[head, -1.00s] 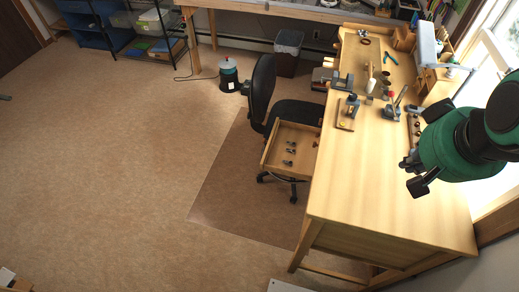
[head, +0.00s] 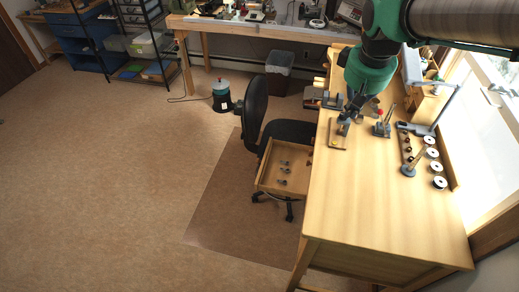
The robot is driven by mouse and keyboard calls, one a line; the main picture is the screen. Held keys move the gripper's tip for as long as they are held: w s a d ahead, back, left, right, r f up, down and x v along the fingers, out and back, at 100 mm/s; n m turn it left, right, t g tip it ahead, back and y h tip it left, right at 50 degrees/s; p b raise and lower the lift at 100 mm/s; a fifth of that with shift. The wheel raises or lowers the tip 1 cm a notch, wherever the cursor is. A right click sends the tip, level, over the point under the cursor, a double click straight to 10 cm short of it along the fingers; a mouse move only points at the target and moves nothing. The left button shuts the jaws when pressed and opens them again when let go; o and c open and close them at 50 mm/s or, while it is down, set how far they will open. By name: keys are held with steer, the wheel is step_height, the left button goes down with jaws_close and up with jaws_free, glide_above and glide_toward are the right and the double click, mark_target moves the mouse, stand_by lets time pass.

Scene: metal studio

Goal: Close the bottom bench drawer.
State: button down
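The bench drawer (head: 266,164) is pulled out from the left side of the wooden bench (head: 375,205), with several small metal items inside. Its front faces left, towards the office chair. Whether another drawer lies above or below it is hidden by the bench top. My gripper (head: 350,108) hangs from the green wrist, over the bench top near a small wooden block with a tool. It is up and to the right of the drawer and apart from it. Its dark fingers blend with the tools behind, so their opening is unclear.
A black office chair (head: 258,105) stands close by the drawer's far side, its base partly under the drawer. Tools and a lamp (head: 440,112) crowd the bench's far and right parts. The near bench top and the floor (head: 120,190) at left are clear.

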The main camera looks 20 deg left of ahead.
steer(key=w+a+f+n+g+h+p, duration=0.15)
steer(key=w+a+f+n, duration=0.45)
steer(key=w+a+f, duration=1.4)
steer(key=a+f+n, duration=0.2)
steer(key=a+f, duration=0.4)
steer(key=f, duration=0.4)
steer(key=s+a+f+n+g+h, duration=0.1)
steer(key=a+f, duration=0.6)
steer(key=f, duration=0.4)
steer(key=a+f+n+p, duration=0.1)
steer(key=a+f+n, duration=0.1)
steer(key=a+f, duration=0.5)
step_height(320, 180, down, 4)
steer(key=shift+s+r+n, duration=0.1)
steer(key=shift+s+n, duration=0.2)
steer(key=shift+a+g, duration=0.1)
steer(key=shift+g, duration=0.15)
steer(key=d+f+b, duration=0.1)
steer(key=d+f, duration=0.5)
steer(key=f, duration=0.3)
steer(key=shift+d+f, duration=0.2)
steer(key=shift+f, duration=0.15)
